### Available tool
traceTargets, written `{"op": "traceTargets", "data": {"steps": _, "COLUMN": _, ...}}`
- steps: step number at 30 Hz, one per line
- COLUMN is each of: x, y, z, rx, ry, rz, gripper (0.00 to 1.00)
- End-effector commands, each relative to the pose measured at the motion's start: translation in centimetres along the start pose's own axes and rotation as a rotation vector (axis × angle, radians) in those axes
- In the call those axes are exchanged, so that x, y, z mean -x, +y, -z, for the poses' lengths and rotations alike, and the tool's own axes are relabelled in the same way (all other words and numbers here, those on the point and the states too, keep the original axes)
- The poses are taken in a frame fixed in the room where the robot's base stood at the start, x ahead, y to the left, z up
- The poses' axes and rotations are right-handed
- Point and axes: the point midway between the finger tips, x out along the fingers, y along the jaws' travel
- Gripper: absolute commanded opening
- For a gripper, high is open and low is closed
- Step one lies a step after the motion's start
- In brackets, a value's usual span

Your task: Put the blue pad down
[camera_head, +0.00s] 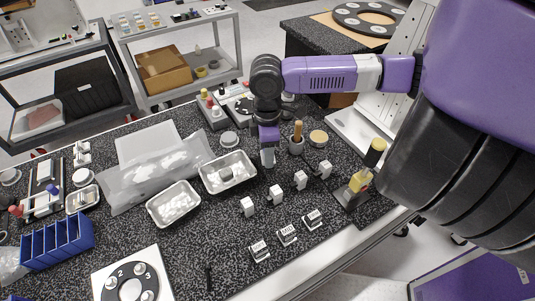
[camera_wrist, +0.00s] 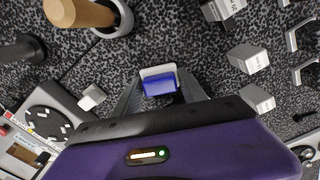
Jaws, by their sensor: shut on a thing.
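The blue pad (camera_wrist: 159,86) shows in the wrist view as a small blue block with a white face, between my fingertips. My gripper (camera_wrist: 160,90) is shut on it, with a grey finger on either side. Speckled black surface shows around the pad; I cannot tell its height above the table. In the head view my gripper (camera_head: 267,160) points down over the middle of the bench, right of a metal tray (camera_head: 242,181). The pad cannot be clearly made out there.
A wooden-handled tool (camera_head: 298,130) stands in a cup (camera_head: 296,147) close to my gripper's right. Several white blocks (camera_head: 300,180) stand in front and to the right. A yellow-and-black clamp (camera_head: 360,181) stands further right. A blue rack (camera_head: 57,241) sits far left.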

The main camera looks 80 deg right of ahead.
Motion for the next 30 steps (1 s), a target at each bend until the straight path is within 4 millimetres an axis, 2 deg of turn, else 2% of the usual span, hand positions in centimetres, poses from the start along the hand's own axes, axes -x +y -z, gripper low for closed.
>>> {"op": "traceTargets", "data": {"steps": 4, "x": -1.7, "y": -0.1, "z": 0.0, "rx": 0.001, "ry": 0.0, "rz": 0.001, "gripper": 0.11}}
{"op": "traceTargets", "data": {"steps": 15, "x": -2.1, "y": 0.0, "z": 0.0, "rx": 0.001, "ry": 0.0, "rz": 0.0, "gripper": 0.11}}
{"op": "traceTargets", "data": {"steps": 16, "x": -2.0, "y": 0.0, "z": 0.0, "rx": 0.001, "ry": 0.0, "rz": -0.001, "gripper": 0.55}}
{"op": "traceTargets", "data": {"steps": 18, "x": -2.0, "y": 0.0, "z": 0.0, "rx": 0.001, "ry": 0.0, "rz": -0.001, "gripper": 0.69}}
{"op": "traceTargets", "data": {"steps": 30, "x": -1.5, "y": 0.0, "z": 0.0, "rx": 0.002, "ry": 0.0, "rz": -0.001, "gripper": 0.71}}
